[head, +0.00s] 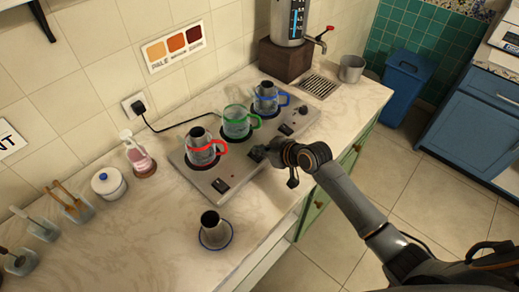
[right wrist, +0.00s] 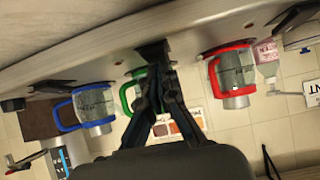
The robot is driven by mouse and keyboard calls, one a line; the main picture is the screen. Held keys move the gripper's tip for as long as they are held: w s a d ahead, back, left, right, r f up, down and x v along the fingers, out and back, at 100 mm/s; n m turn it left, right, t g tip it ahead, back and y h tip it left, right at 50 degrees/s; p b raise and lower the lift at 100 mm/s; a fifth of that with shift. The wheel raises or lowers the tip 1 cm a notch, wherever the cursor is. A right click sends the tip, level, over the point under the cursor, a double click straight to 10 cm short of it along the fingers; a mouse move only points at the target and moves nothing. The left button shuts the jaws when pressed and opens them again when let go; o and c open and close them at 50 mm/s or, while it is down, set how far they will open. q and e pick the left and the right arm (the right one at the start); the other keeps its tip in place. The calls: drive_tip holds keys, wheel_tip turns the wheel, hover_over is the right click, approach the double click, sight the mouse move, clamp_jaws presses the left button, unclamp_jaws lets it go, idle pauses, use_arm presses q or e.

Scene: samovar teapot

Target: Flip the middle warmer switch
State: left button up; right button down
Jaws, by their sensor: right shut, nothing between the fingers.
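A grey three-place warmer (head: 238,160) lies along the counter, with a red-handled pot (head: 200,151), a green-handled pot (head: 236,122) and a blue-handled pot (head: 265,98) on it. My right gripper (head: 259,153) is shut and empty at the warmer's front edge, in front of the green-handled pot. It covers the middle switch area, so the switch's position is hidden. In the right wrist view, which is upside down, the shut fingers (right wrist: 154,66) reach a dark piece at the warmer edge. I cannot tell whether they touch the switch. My left gripper is out of view.
The left switch (head: 220,185) and right switch (head: 286,129) are uncovered. A small dark cup on a saucer (head: 215,243) stands in front of the warmer. A black cord (head: 170,128) runs behind it. Bare counter lies front left.

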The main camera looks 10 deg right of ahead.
drive_tip(key=shift+w+a+f, duration=0.1)
drive_tip(key=shift+w+f, duration=0.1)
drive_tip(key=shift+w+a+r, duration=0.25)
drive_tip(key=shift+w+a, duration=0.2)
drive_tip(key=shift+w, duration=0.2)
drive_tip(key=r+p, duration=0.4)
drive_tip(key=shift+w+a+r, duration=0.1)
drive_tip(key=shift+w+a, duration=0.1)
drive_tip(key=shift+w, duration=0.1)
drive_tip(key=shift+s+d+r, duration=0.15)
drive_tip(key=shift+s+r, duration=0.05)
drive_tip(key=shift+r, duration=0.1)
drive_tip(key=s+d+r+b, duration=0.2)
drive_tip(key=s+d+r, duration=0.1)
drive_tip(key=r, duration=0.4)
drive_tip(key=shift+s+r, duration=0.2)
drive_tip(key=shift+s, duration=0.55)
